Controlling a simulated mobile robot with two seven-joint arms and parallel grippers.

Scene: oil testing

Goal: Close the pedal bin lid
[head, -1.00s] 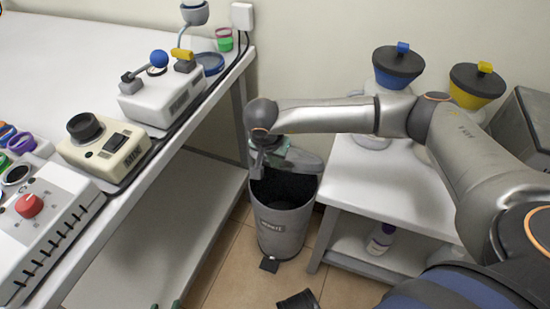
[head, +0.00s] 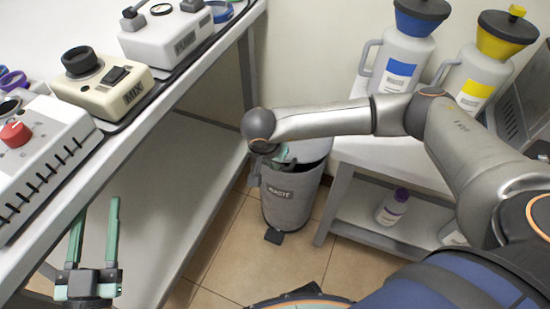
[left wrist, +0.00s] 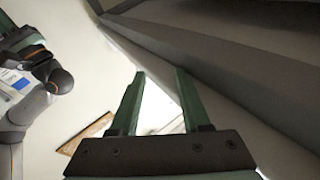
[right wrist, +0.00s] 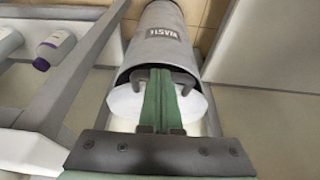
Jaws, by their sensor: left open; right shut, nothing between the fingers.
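The grey pedal bin (head: 290,200), marked WASTE, stands on the floor between the bench and the low white table. My left gripper (head: 96,203) is open and empty beside the bench, away from the bin.
The bench (head: 215,75) with lab devices runs along the left. The low table (head: 350,150) at right carries two jugs with blue (head: 405,60) and yellow (head: 480,75) funnels. A bottle (head: 392,207) stands on its lower shelf. Floor in front of the bin is clear.

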